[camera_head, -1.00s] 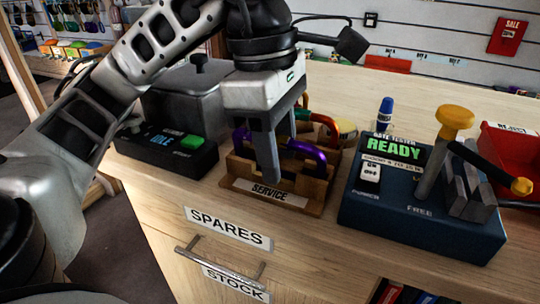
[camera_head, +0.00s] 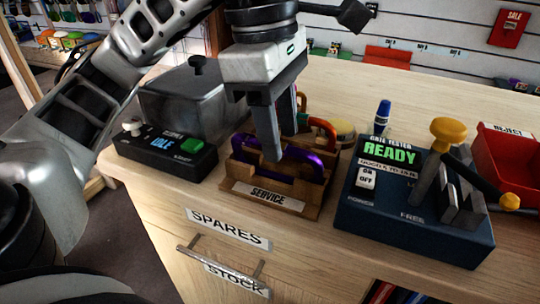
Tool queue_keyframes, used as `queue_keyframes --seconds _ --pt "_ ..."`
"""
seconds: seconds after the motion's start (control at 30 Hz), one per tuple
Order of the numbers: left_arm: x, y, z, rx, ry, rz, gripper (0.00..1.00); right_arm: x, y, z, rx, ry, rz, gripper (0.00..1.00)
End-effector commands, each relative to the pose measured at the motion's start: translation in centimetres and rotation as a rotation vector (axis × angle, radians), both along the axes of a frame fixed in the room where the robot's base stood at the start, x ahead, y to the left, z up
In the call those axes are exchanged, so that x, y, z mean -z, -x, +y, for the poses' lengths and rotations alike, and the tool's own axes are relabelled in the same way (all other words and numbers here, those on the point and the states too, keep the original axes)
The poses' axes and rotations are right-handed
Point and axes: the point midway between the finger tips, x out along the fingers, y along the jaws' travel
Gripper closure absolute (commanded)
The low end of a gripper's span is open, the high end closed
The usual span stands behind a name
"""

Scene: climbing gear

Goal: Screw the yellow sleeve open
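My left gripper (camera_head: 279,146) points down over the wooden service rack (camera_head: 312,211), its two fingers apart. The near fingertip hides part of a purple carabiner (camera_head: 311,160) that sits in the front of the rack. I cannot tell whether anything is between the fingers. A red-orange carabiner (camera_head: 325,127) with some green beside it stands behind the purple one, partly hidden by the fingers. I cannot make out a yellow sleeve on any carabiner; it may be hidden. My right gripper is out of view.
A blue gate tester (camera_head: 415,228) reading READY, with a yellow-knobbed lever (camera_head: 447,130), stands right of the rack. A black box (camera_head: 165,158) reading IDLE, with a green button, is at left.

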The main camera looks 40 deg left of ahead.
Motion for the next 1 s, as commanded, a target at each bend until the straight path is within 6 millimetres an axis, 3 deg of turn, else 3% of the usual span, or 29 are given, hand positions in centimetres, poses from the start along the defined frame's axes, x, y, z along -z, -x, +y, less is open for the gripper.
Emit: queue_keyframes --seconds 0.1,1.0 --pt "0.8 0.3 -0.4 0.012 -0.001 0.017 0.6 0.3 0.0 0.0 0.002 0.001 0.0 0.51" --pt "1.0 1.9 -0.7 0.012 -0.003 0.02 0.6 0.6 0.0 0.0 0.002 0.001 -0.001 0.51"
